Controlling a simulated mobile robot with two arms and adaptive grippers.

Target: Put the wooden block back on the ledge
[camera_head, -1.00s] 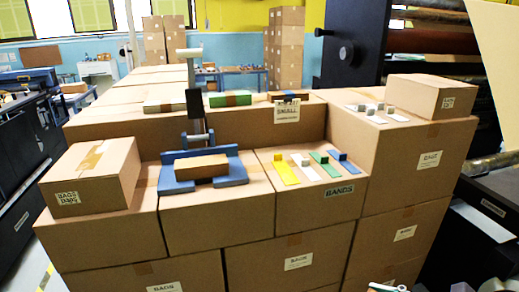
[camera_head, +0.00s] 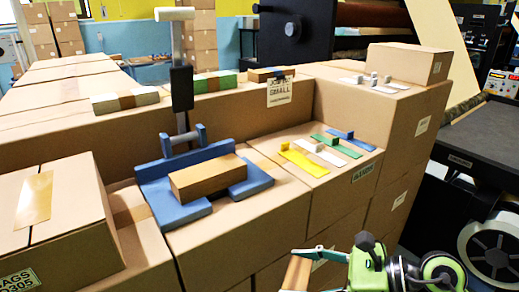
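My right gripper (camera_head: 318,270) is at the bottom centre, in front of the stacked boxes. Its teal fingers are around a wooden block (camera_head: 296,273), cut off by the lower picture edge, and appear closed on it. Another brown block (camera_head: 205,178) lies across a blue cradle (camera_head: 165,192) on a box top. I cannot tell for certain which surface is the ledge; a raised box row (camera_head: 235,103) with a "SMALL" label runs behind the cradle. My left gripper is not in view.
Yellow, white, green and blue pieces (camera_head: 305,162) lie on the box top right of the cradle. Banded bundles (camera_head: 124,101) lie on the raised row. A closed carton (camera_head: 50,220) stands at the left, another (camera_head: 408,62) at the back right. A dark machine (camera_head: 480,150) stands at the right.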

